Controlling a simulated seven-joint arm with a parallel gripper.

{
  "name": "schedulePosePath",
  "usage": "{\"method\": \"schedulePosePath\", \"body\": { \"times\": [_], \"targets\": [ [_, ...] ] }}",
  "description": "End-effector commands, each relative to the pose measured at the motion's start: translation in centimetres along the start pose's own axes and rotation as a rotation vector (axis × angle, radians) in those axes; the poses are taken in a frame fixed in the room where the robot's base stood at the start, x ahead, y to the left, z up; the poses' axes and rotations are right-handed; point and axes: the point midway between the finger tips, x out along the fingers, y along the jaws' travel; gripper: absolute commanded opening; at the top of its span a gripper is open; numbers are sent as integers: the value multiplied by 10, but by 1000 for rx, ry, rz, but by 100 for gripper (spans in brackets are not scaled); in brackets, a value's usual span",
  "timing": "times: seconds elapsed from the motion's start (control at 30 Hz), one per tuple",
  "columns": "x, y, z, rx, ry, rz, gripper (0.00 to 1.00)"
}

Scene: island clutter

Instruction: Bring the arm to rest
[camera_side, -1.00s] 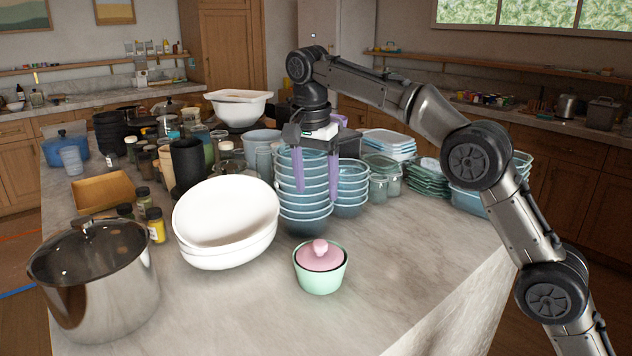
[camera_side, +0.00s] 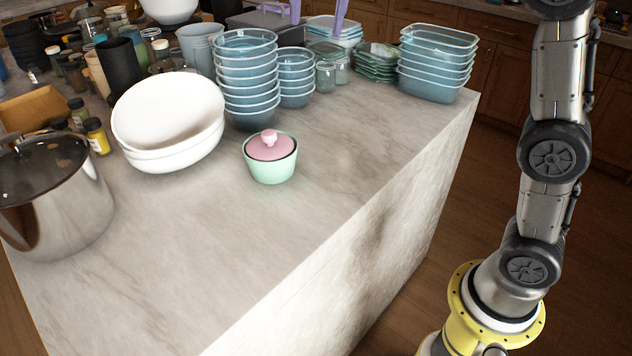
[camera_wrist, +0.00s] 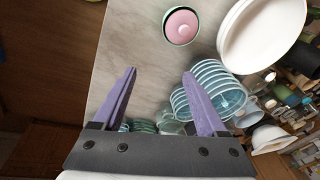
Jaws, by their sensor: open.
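My gripper (camera_wrist: 160,78) is open and empty in the wrist view, with its two purple fingers spread apart. In the side view only the purple fingertips (camera_side: 318,14) show at the top edge, above the glass containers; the rest of the gripper is out of frame. A small mint-green pot with a pink lid (camera_side: 270,157) stands alone on the marble island (camera_side: 240,235). The pot also shows at the top of the wrist view (camera_wrist: 181,25). Nothing is between the fingers.
A tall stack of blue bowls (camera_side: 247,80) and a shorter stack (camera_side: 296,77) stand behind the pot. White bowls (camera_side: 168,122) and a steel pot (camera_side: 50,195) are at left. Blue glass containers (camera_side: 437,62) are near the right edge. The front counter is clear.

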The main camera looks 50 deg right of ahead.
Motion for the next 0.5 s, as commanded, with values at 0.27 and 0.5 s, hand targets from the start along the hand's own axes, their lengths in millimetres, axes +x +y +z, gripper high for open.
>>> {"method": "schedulePosePath", "body": {
  "times": [0.27, 0.5],
  "targets": [
    [-22, 102, 16, -178, 24, -97, 75],
    [9, 184, 44, -422, 66, -172, 75]
  ]
}}
